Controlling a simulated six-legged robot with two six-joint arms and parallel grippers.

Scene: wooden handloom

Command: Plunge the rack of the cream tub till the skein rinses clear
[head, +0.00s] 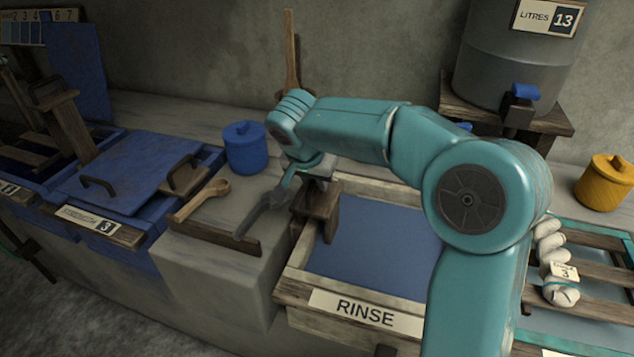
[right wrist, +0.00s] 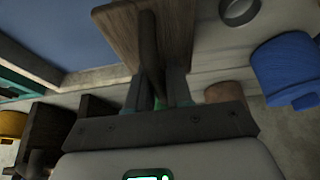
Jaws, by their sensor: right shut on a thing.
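The cream tub (head: 290,281) is a pale-rimmed box labelled RINSE, filled with flat blue liquid (head: 370,240). A brown wooden piece of its rack (head: 322,205) stands at the tub's left edge. In the right wrist view, its wooden board (right wrist: 178,30) and dark upright bar (right wrist: 149,50) stand between my fingers. My right gripper (head: 317,180) is shut on the rack's handle; it also shows in the right wrist view (right wrist: 158,92). No skein shows in the blue liquid. My forearm covers the tub's right side. My left gripper is not in view.
A blue-lidded vat (head: 130,170) is farther left. White skeins (head: 553,262) lie on slats at right, near a yellow jar (head: 604,184). A grey barrel (head: 515,60) stands behind.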

